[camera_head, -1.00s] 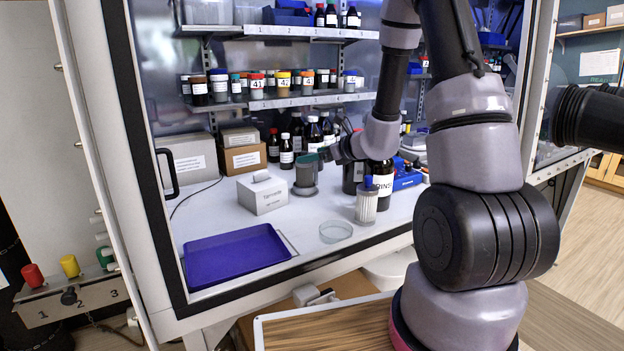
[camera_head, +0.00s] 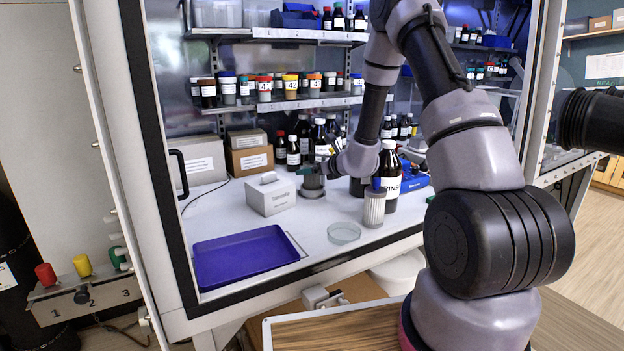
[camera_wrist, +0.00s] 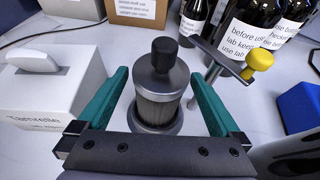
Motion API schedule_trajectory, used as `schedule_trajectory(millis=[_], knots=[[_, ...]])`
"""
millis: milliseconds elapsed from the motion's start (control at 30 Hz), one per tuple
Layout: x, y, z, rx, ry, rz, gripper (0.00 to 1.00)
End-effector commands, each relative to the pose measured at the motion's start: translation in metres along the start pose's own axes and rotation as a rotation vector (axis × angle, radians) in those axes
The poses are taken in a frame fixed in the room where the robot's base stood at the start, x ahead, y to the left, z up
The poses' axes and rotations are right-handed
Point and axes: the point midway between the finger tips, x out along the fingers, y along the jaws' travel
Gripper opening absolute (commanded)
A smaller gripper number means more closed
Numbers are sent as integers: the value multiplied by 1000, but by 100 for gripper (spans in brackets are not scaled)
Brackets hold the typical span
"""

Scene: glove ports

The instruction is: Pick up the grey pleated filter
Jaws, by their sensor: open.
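The grey pleated filter (camera_wrist: 160,85) stands upright in the wrist view, with a black knob on its grey top cap and fine pleats below. Its foot is at a round grey base (camera_wrist: 150,126). My gripper (camera_wrist: 160,77) is open, with one green finger on each side of the filter. I cannot tell whether either finger touches it. In the head view the filter (camera_head: 312,183) is partly hidden by my gripper (camera_head: 311,171). A paler pleated filter with a blue cap (camera_head: 374,208) stands nearer, to the right.
A white tissue box (camera_wrist: 52,88) is close on the left. Brown bottles (camera_wrist: 250,25) stand behind. A glass dish (camera_head: 344,233) and blue tray (camera_head: 243,258) are nearer the front.

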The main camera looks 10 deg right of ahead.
Motion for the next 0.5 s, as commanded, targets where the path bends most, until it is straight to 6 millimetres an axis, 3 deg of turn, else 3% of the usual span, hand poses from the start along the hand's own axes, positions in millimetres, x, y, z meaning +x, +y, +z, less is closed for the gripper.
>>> schedule_trajectory(millis=[300,500], knots=[[6,0,0,0,0,0,100],[6,0,0,0,0,0,24]])
